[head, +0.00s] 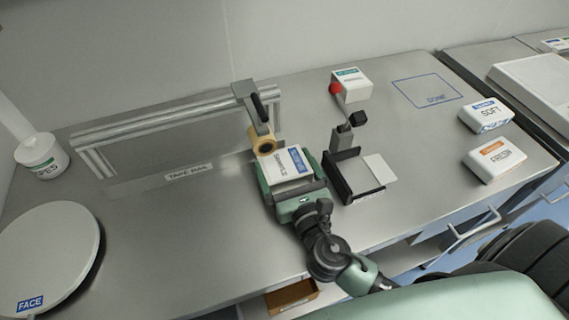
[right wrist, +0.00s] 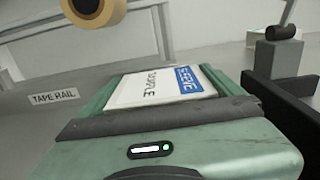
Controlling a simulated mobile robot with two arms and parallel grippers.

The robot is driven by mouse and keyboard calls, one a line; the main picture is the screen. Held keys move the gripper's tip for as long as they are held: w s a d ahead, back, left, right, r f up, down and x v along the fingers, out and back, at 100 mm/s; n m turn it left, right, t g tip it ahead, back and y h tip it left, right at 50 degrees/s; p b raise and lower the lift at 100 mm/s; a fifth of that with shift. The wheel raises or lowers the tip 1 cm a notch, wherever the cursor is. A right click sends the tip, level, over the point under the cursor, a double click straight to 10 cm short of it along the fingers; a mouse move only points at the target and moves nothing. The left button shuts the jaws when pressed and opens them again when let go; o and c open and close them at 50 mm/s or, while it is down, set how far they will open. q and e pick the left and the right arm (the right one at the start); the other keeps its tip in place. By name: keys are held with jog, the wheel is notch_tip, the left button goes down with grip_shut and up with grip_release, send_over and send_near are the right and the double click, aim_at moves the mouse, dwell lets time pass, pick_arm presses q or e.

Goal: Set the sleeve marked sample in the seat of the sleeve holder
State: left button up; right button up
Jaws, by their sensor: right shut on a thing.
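The white sleeve (head: 286,165) with a blue label is between the fingers of my right gripper (head: 292,180), over the middle of the counter. In the right wrist view the sleeve (right wrist: 160,87) lies label up, with "SAMPLE" printed on it. My right gripper (right wrist: 165,110) is shut on it. A dark angled frame, which looks like the sleeve holder (head: 346,184), stands just right of the gripper with open space inside. Its dark wall also shows at the right edge of the right wrist view (right wrist: 284,112). The gap between sleeve and frame is small. My left gripper is not in view.
A tape roll (head: 263,141) hangs on the tape rail (head: 170,122) just behind the sleeve. A post with a dark block (head: 342,138) stands behind the holder. A white box (head: 351,84) is farther back. SOFT (head: 486,114) and another box (head: 494,160) sit right.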

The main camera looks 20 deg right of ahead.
jog(key=o, duration=1.1)
